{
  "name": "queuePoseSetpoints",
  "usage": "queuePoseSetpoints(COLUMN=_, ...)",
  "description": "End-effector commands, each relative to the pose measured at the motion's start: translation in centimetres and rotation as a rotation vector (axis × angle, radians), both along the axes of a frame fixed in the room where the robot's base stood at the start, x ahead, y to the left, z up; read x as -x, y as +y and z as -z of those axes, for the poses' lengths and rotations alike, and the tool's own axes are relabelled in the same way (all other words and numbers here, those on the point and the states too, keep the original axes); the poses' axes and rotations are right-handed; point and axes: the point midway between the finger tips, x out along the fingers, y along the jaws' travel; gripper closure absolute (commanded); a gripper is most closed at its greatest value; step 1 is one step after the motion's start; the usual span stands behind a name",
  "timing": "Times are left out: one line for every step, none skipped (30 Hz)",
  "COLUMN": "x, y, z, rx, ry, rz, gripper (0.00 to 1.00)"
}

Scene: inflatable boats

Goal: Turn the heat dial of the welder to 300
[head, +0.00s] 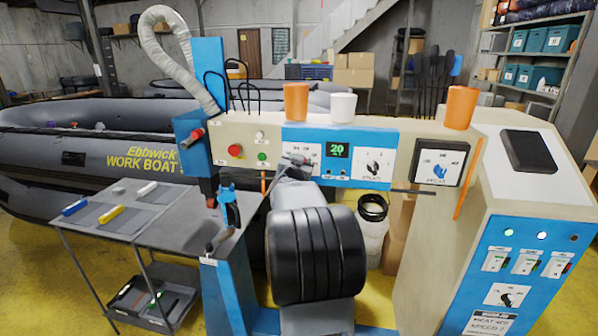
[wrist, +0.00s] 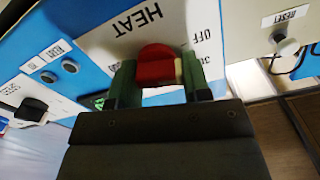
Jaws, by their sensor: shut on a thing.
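The welder's panel (head: 386,143) is light blue with white label plates and a green display (head: 337,151) reading 20. The heat dial (wrist: 155,62) is a red knob on a white plate marked HEAT, which appears upside down in the wrist view. OFF and a partly hidden number starting with 3 show to its right. My gripper (wrist: 157,75) has its two green fingers on either side of the dial, shut on it. A pale strip shows on the dial's right side; I cannot tell which mark it points to. In the head view my gripper (head: 297,161) hides the dial.
A black speed dial (wrist: 30,110) and two small buttons lie left of the heat dial in the wrist view; a reset button (wrist: 287,46) is at the right. Orange and white cups (head: 343,107) stand on the machine. A workbench (head: 150,218) with tools is at the left.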

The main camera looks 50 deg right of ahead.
Motion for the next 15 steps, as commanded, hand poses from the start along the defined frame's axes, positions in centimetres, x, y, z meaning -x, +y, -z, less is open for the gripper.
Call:
queuePoseSetpoints(x=0.00, y=0.01, z=0.40, rx=-0.018, ry=-0.029, rz=-0.001, gripper=0.80)
queuePoseSetpoints(x=0.01, y=0.01, z=0.38, rx=-0.029, ry=-0.047, rz=-0.001, gripper=0.80)
queuePoseSetpoints(x=0.01, y=-0.01, z=0.34, rx=-0.042, ry=-0.070, rz=-0.001, gripper=0.80)
queuePoseSetpoints(x=0.01, y=-0.01, z=0.32, rx=-0.053, ry=-0.086, rz=-0.001, gripper=0.80)
queuePoseSetpoints(x=0.02, y=-0.01, z=0.30, rx=-0.063, ry=-0.102, rz=-0.001, gripper=0.80)
queuePoseSetpoints(x=0.03, y=-0.02, z=0.29, rx=-0.077, ry=-0.122, rz=-0.001, gripper=0.80)
queuePoseSetpoints(x=0.03, y=-0.02, z=0.27, rx=-0.085, ry=-0.135, rz=-0.001, gripper=0.80)
queuePoseSetpoints(x=0.05, y=-0.02, z=0.25, rx=-0.094, ry=-0.149, rz=-0.001, gripper=0.80)
queuePoseSetpoints(x=0.06, y=-0.02, z=0.22, rx=-0.102, ry=-0.165, rz=-0.001, gripper=0.80)
queuePoseSetpoints(x=0.06, y=-0.03, z=0.19, rx=-0.109, ry=-0.175, rz=-0.001, gripper=0.80)
queuePoseSetpoints(x=0.07, y=-0.03, z=0.17, rx=-0.116, ry=-0.186, rz=-0.001, gripper=0.80)
queuePoseSetpoints(x=0.08, y=-0.04, z=0.14, rx=-0.124, ry=-0.198, rz=-0.001, gripper=0.80)
queuePoseSetpoints(x=0.08, y=-0.04, z=0.12, rx=-0.130, ry=-0.207, rz=-0.001, gripper=0.80)
queuePoseSetpoints(x=0.08, y=-0.04, z=0.10, rx=-0.134, ry=-0.214, rz=-0.001, gripper=0.80)
queuePoseSetpoints(x=0.08, y=-0.05, z=0.08, rx=-0.140, ry=-0.223, rz=-0.001, gripper=0.80)
